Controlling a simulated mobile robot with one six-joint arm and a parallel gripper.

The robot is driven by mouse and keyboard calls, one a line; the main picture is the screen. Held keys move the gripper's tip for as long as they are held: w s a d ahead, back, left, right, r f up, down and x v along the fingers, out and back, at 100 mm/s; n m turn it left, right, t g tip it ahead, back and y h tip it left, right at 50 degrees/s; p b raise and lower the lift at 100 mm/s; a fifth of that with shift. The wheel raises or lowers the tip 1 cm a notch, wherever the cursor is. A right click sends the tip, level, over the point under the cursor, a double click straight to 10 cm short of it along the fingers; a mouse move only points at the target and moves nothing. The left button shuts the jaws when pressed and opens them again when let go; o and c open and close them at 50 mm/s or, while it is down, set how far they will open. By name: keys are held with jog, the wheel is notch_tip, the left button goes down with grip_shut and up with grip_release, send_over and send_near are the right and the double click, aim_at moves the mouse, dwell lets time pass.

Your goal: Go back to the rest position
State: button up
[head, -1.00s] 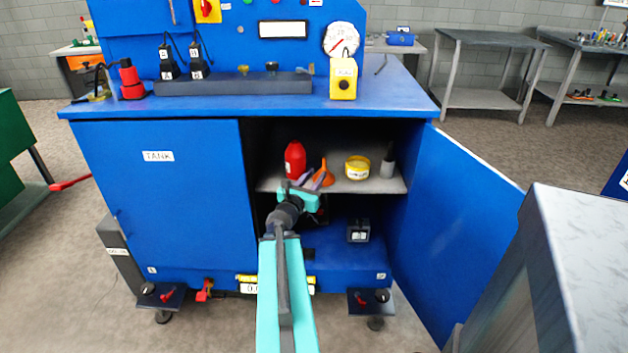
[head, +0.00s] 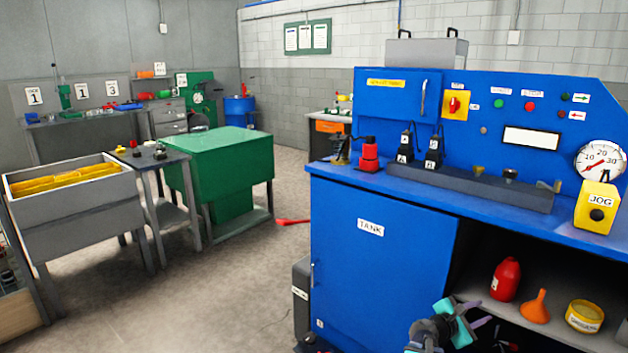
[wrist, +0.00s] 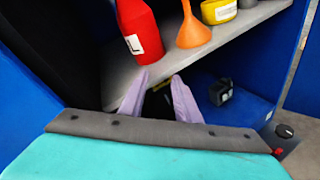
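My gripper (head: 490,335) is at the bottom of the head view, in front of the open side of the blue cabinet (head: 375,265). In the wrist view its two lavender fingers (wrist: 158,98) stand apart with no object clearly held between them; a dark patch shows behind them. The fingertips are near the front edge of the cabinet's shelf (wrist: 240,28). Above them on the shelf are a red bottle (wrist: 140,35), an orange funnel (wrist: 192,28) and a yellow tub (wrist: 218,10).
The blue countertop carries a yellow JOG box (head: 597,206) and a dark rail (head: 470,187). A dark boxy item (wrist: 220,92) sits on the cabinet floor. A green cabinet (head: 220,165) and a grey bin table (head: 75,215) stand left. Floor between them and the blue cabinet is mostly clear.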

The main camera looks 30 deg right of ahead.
jog(key=w+a+f+m+t+y, duration=0.1)
jog(key=w+a+f+m+y, duration=0.3)
jog(key=a, duration=0.5)
jog(key=w+a+f+m+y, duration=0.1)
jog(key=w+a+f, duration=0.5)
jog(key=a, duration=0.3)
jog(key=w+a+f+m+t+y, duration=0.1)
jog(key=w+a+f+m+y, duration=0.3)
jog(key=a, duration=0.5)
jog(key=w+a+f+m+g+y, duration=0.1)
jog(key=a+f+y, duration=0.15)
jog(key=a, duration=0.95)
jog(key=a+f+m+y, duration=0.1)
jog(key=a+f+y, duration=0.15)
jog(key=a, duration=0.95)
jog(key=w+a+f+m+g+y, duration=0.15)
jog(key=a+f, duration=0.25)
jog(key=a, duration=0.7)
jog(key=s+f+g+p, duration=0.2)
jog(key=s+f, duration=0.3)
jog(key=s, duration=0.8)
jog(key=s+f+g+p, duration=0.2)
jog(key=s+f+p, duration=0.3)
jog(key=s, duration=0.7)
jog(key=shift+s+a+f+g, duration=0.3)
jog(key=shift+s+f+g, duration=0.1)
jog(key=shift+f, duration=0.25)
